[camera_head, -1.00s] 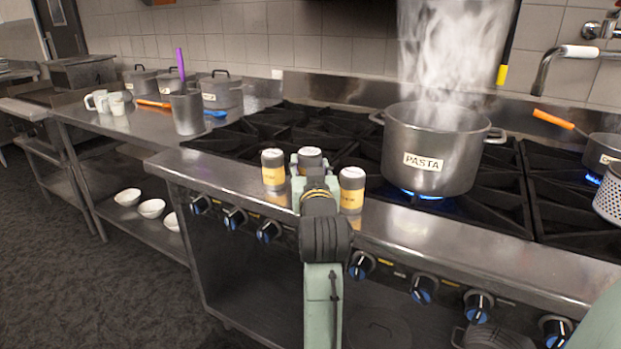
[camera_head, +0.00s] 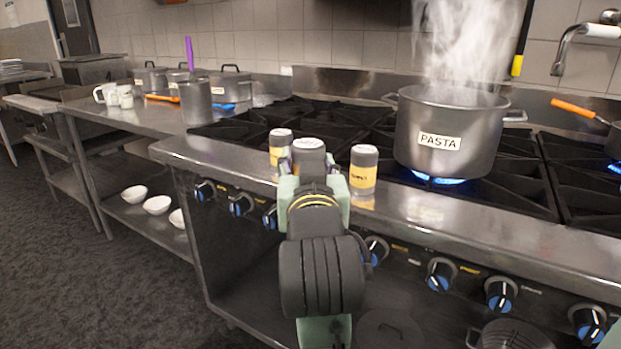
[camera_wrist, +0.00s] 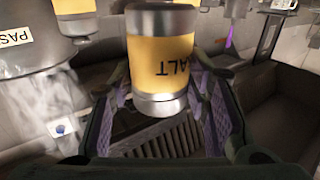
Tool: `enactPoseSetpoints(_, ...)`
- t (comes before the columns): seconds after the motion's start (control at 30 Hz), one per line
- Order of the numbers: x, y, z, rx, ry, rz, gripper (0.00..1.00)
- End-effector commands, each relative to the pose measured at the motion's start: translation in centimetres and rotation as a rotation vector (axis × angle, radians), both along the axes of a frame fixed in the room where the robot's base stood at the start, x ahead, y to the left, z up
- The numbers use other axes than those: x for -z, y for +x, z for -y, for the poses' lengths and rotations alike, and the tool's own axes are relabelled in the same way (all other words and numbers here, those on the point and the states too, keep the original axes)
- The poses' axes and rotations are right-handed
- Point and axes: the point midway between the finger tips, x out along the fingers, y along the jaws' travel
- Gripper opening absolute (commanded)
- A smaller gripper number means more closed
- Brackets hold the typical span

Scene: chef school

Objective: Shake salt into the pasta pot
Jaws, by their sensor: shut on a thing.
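The steel pot labelled PASTA (camera_head: 446,130) steams on a lit burner, right of my gripper. My gripper (camera_head: 313,180) is at the stove's front edge, shut on the middle shaker (camera_head: 309,146). In the wrist view this salt shaker (camera_wrist: 160,50), with a yellow label reading SALT, sits between the finger pads. The pot shows at the left of the wrist view (camera_wrist: 28,38). In the head view my gripper hides the shaker's lower part, and I cannot tell whether its base is off the steel ledge.
Similar shakers stand close on the left (camera_head: 281,146) and right (camera_head: 363,169) of the held one. Control knobs (camera_head: 441,273) line the stove front below. A pan with an orange handle (camera_head: 577,108) is at the far right. Lidded pots (camera_head: 231,86) stand at the back left.

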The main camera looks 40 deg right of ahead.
Motion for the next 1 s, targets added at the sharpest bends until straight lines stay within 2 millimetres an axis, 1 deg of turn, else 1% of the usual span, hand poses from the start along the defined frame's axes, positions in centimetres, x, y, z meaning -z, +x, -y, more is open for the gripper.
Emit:
enactPoseSetpoints(0.07,0.1,-0.2,-0.2,0.000,-0.002,0.003,0.10)
enactPoseSetpoints(0.17,-0.5,-0.3,-0.4,0.000,-0.001,0.002,0.10)
enactPoseSetpoints(0.4,-3.6,-0.4,-0.4,-0.001,0.000,0.001,0.10)
enactPoseSetpoints(0.57,-5.2,-0.4,-0.4,0.000,-0.001,0.001,0.10)
enactPoseSetpoints(0.9,-5.1,-0.3,-0.4,-0.001,0.000,0.000,0.10)
enactPoseSetpoints(0.97,-4.8,0.1,-0.4,-0.007,0.002,-0.001,0.10)
enactPoseSetpoints(1.0,-4.5,0.7,-0.4,-0.016,0.004,-0.004,0.10)
